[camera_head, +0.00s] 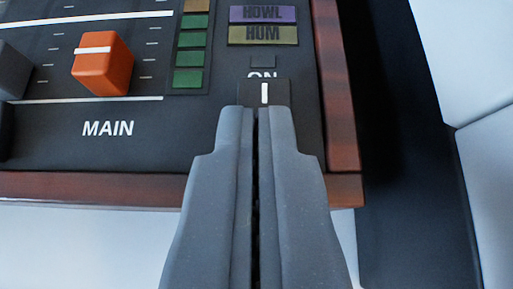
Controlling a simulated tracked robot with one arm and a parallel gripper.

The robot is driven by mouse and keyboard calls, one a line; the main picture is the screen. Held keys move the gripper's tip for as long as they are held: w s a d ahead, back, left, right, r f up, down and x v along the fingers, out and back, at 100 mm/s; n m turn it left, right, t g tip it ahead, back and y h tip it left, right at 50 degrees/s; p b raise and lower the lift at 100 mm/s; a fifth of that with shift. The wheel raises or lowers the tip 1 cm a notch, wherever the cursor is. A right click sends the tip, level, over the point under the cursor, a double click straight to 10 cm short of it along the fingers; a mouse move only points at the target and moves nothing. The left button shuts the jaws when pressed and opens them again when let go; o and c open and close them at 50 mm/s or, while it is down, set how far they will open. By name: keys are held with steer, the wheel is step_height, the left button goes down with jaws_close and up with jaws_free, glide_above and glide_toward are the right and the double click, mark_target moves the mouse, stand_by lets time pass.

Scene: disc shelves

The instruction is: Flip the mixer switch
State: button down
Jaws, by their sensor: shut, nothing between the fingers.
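The mixer (190,130) is a black panel with a reddish-brown wooden frame, filling the upper left of the view. Its switch (264,92) is a small dark rocker with a white line, just below the label ON, near the panel's right side. My gripper (256,110) is shut and empty, with its two grey fingers side by side. The fingertips overlap the lower part of the switch in the picture and hide it. I cannot tell whether they touch it.
An orange slider knob (104,64) labelled MAIN and a dark grey knob (12,70) stand to the left. Green level lights (190,60) and the HOWL (263,14) and HUM (263,34) labels lie above. The wooden frame (340,90) edges the right.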

steer(key=shift+s+f+g, duration=0.25)
steer(key=shift+f+g, duration=0.05)
steer(key=shift+f, duration=0.6)
steer(key=shift+w+r, duration=0.25)
steer(key=shift+r, duration=0.05)
steer(key=shift+w+r+p, duration=0.2)
steer(key=shift+w+p, duration=0.2)
steer(key=shift+w, duration=0.05)
steer(key=shift+r, duration=0.3)
steer(key=r+p, duration=0.1)
steer(key=r, duration=0.1)
steer(key=s+r+p, duration=0.1)
steer(key=r, duration=0.1)
steer(key=shift+s+d+r, duration=0.1)
steer(key=shift+s+r, duration=0.05)
steer(key=shift+r, duration=0.1)
steer(key=s+d+r+t+p, duration=0.1)
steer(key=s+r, duration=0.6)
steer(key=r, duration=1)
steer(key=s+d+r+t+p, duration=0.2)
steer(key=s+r, duration=0.6)
steer(key=r, duration=1)
steer(key=s+d+r+m+t+h+p, duration=0.1)
steer(key=s+d+r+p, duration=0.2)
steer(key=r, duration=1.4)
steer(key=s, duration=0.4)
steer(key=shift+s+d+r+t, duration=0.15)
steer(key=shift+d+r+t, duration=0.2)
steer(key=shift+r+t, duration=0.05)
